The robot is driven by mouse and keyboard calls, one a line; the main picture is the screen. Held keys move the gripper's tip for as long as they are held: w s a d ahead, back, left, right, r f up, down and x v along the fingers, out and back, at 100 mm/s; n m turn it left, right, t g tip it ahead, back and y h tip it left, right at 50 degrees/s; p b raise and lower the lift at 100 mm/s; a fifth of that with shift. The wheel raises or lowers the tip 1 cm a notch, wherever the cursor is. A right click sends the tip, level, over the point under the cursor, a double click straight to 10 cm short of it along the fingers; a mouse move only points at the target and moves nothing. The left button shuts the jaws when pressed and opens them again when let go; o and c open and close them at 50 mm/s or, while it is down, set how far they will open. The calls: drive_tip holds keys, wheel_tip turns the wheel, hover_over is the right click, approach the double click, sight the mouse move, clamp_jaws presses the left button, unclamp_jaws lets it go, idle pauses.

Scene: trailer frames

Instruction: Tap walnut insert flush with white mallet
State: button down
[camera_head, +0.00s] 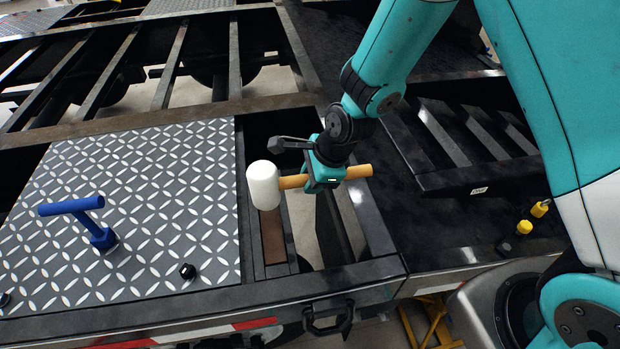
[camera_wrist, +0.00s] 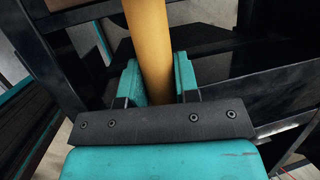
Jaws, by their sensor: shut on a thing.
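The white mallet (camera_head: 264,186) has a white cylindrical head and a light wooden handle. My gripper (camera_head: 325,178) is shut on the handle, which sticks out past it on the right. The handle (camera_wrist: 148,40) also runs between the two teal fingers of my gripper (camera_wrist: 157,80) in the wrist view; the head is out of that view. The walnut insert (camera_head: 272,240) is a brown strip in a narrow slot of the dark trailer frame. The mallet head overlaps its far end in the head view. I cannot tell whether they touch or whether the insert is flush.
A diamond-plate panel (camera_head: 140,215) lies left of the insert, with a blue T-shaped tool (camera_head: 85,212) and a black knob (camera_head: 187,271) on it. Open gaps lie between frame beams right of the insert. A black handle (camera_head: 328,318) is on the near edge. Yellow pieces (camera_head: 524,227) lie right.

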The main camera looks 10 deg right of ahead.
wheel_tip(320, 180, down, 7)
drive_tip(key=b, duration=0.4)
wheel_tip(320, 180, up, 6)
drive_tip(key=p, duration=0.4)
drive_tip(key=shift+r+p, duration=0.25)
drive_tip(key=shift+p, duration=0.15)
drive_tip(key=shift+f, duration=0.1)
